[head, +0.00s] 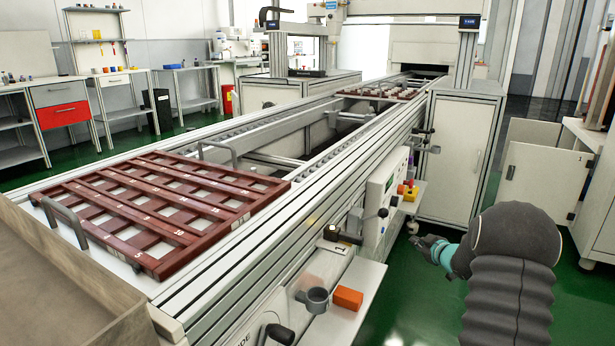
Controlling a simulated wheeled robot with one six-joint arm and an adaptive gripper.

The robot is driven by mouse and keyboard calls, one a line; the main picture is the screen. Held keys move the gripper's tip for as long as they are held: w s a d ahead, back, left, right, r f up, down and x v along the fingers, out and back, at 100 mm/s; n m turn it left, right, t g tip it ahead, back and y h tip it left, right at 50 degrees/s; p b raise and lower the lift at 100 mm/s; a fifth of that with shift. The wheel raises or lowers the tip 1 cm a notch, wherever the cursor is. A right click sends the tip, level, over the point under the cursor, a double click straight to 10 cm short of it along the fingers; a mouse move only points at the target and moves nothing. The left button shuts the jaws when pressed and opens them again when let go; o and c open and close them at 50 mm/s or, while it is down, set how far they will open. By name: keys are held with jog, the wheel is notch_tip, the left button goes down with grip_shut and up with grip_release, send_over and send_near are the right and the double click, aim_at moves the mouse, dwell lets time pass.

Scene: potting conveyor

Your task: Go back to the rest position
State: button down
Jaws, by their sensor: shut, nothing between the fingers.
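My gripper (428,241) is shut and empty. It shows at the end of my dark grey sleeved arm on the right, with a teal part just behind the fingers. It hangs over the green floor, to the right of the conveyor's control panel (376,208), and appears apart from everything around it. The fingertips are small and dark in this view.
The conveyor (262,232) carries a dark red numbered frame (165,255) at the near left. A side shelf (335,300) holds an orange block (348,298) and a grey ring holder (314,299). A white cabinet (458,150) stands beyond my gripper. Green floor is clear below it.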

jog(key=s+d+f+m+g+h, duration=0.5)
jog(key=s+d+f, duration=0.1)
jog(key=s+f, duration=0.15)
jog(key=s+a+r+m+g+h, duration=0.1)
jog(key=s+a+r+m+g, duration=0.15)
jog(key=s, duration=0.55)
jog(key=s+a+r+y+p, duration=0.1)
jog(key=s+a+r+y, duration=0.1)
jog(key=s+a+r, duration=0.9)
jog(key=s+a+r+y+p, duration=0.1)
jog(key=s+a+r+p, duration=0.1)
jog(key=s+a+r, duration=1)
jog(key=shift+s+a+g+y, duration=0.4)
jog(key=shift+s+a, duration=3.05)
jog(key=shift+s, duration=0.95)
